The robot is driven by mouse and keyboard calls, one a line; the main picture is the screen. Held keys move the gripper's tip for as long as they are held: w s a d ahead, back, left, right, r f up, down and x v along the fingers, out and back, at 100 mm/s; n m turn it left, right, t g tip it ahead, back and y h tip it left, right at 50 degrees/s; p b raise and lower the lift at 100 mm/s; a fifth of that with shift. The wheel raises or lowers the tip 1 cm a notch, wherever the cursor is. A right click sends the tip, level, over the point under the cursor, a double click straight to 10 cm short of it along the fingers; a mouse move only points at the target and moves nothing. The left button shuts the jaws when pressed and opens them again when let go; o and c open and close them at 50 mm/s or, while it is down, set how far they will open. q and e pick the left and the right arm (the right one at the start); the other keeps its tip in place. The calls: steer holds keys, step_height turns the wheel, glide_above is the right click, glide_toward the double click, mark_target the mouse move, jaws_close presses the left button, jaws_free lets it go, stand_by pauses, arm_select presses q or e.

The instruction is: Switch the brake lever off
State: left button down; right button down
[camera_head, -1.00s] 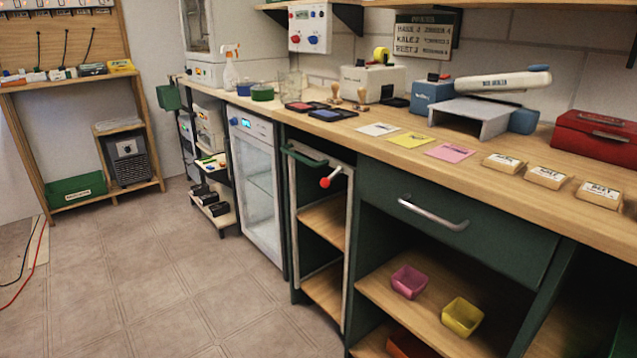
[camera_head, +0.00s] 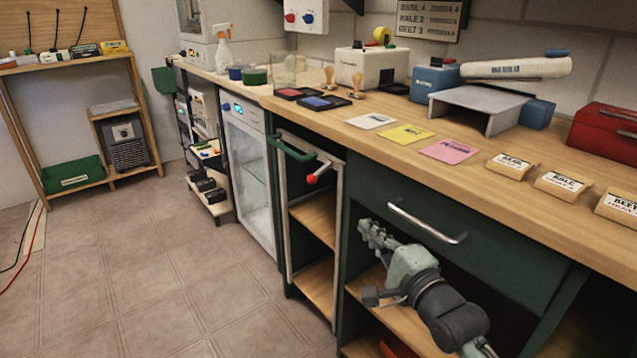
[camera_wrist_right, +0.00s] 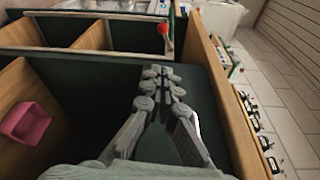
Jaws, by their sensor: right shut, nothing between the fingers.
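The brake lever (camera_head: 318,174) has a red knob and sits at the top of a narrow pull-out rack (camera_head: 284,215) with a pale frame, under the counter. In the right wrist view the lever's red knob (camera_wrist_right: 164,28) shows near the top, beyond the fingertips. My right gripper (camera_head: 368,228) is shut and empty, in front of the open shelf below the drawer. It is to the right of the lever and lower in the head view, apart from it. The right wrist view shows its fingers (camera_wrist_right: 158,75) together. My left gripper is not in view.
A green bar handle (camera_head: 290,147) is on the rack beside the lever. A drawer with a metal handle (camera_head: 427,222) is above my right gripper. A pink bin (camera_wrist_right: 28,122) shows in the right wrist view.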

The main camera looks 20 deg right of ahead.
stand_by(0.3)
glide_toward(319, 173)
steer(key=w+f, duration=0.2)
steer(key=w, duration=0.3)
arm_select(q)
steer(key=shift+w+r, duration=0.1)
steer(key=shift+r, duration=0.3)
arm_select(e)
steer(key=shift+w+d, duration=0.1)
steer(key=shift+w, duration=0.85)
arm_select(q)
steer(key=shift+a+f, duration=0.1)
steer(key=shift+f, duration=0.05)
